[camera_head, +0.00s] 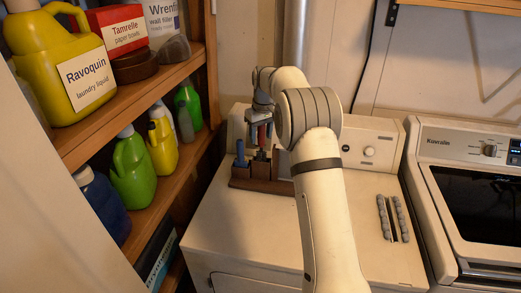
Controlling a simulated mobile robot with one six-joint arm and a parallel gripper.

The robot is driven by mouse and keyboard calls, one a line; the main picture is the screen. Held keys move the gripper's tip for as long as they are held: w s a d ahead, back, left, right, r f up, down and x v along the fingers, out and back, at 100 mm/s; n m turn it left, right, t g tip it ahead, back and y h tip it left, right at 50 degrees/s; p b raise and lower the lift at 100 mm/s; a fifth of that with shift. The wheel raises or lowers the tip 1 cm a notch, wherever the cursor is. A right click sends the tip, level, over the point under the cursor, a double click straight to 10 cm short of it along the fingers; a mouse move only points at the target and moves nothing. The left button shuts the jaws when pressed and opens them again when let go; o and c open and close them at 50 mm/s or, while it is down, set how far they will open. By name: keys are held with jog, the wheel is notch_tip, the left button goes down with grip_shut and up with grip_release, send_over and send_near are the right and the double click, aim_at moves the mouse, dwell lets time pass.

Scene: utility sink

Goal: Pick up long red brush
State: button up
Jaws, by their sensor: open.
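A long red brush (262,136) stands upright in a brown holder (262,186) on top of the white washer. Only part of its red handle shows; its upper end is hidden by my gripper. My gripper (261,121) points down over the red handle, with its fingers around or just beside it. It is open, and I cannot tell whether a finger touches the handle. A shorter blue brush (240,156) stands in the left part of the same holder.
My arm crosses the washer top (230,225) and hides part of it. Grey rolls or bars (392,218) lie at its right. A second machine (475,170) stands further right. A wooden shelf (135,98) with several bottles is close on the left.

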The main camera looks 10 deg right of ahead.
jog(key=shift+c, duration=0.3)
grip_shut()
jog(key=shift+r, duration=0.1)
dwell(0.4)
